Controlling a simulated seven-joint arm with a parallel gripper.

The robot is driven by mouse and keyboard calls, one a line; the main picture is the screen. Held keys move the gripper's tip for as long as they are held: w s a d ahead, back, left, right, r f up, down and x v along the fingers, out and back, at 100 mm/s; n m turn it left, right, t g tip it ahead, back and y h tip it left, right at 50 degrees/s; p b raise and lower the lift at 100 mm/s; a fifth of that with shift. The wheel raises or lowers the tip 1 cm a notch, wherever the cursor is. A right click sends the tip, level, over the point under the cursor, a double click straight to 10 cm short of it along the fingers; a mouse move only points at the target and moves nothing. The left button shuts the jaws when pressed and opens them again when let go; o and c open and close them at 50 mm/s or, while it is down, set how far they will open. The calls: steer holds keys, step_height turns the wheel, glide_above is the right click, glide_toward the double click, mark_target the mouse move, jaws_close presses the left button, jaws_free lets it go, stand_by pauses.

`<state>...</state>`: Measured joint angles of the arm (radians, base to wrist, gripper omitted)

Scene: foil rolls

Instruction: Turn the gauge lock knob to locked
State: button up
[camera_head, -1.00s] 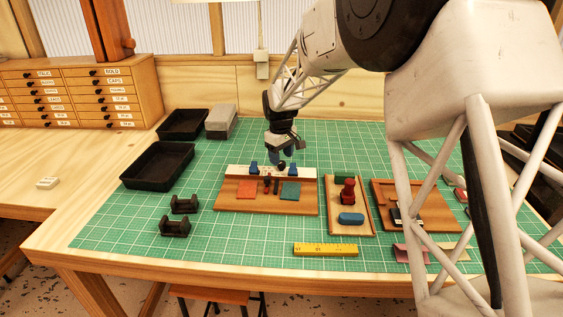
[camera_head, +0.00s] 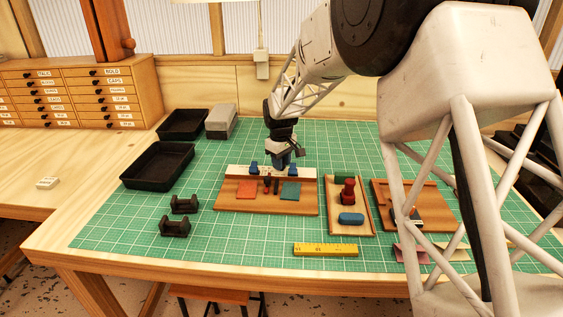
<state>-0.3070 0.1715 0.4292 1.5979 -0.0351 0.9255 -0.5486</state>
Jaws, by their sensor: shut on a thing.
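I cannot read the knob's angle or any lock marking from here.
Right of the gauge stand a tray (camera_head: 366,225) with a red stamp-like piece (camera_head: 348,192) and a blue block (camera_head: 351,218). A yellow ruler (camera_head: 325,249) lies in front. Black stands (camera_head: 175,226) and black bins (camera_head: 157,166) are left. Green mat (camera_head: 240,240) is clear in front.

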steer(key=shift+m, duration=1.5)
steer(key=o, duration=0.9)
steer(key=shift+r, duration=0.1)
steer(key=shift+s+a+r, duration=0.1)
steer(key=shift+r, duration=3.7)
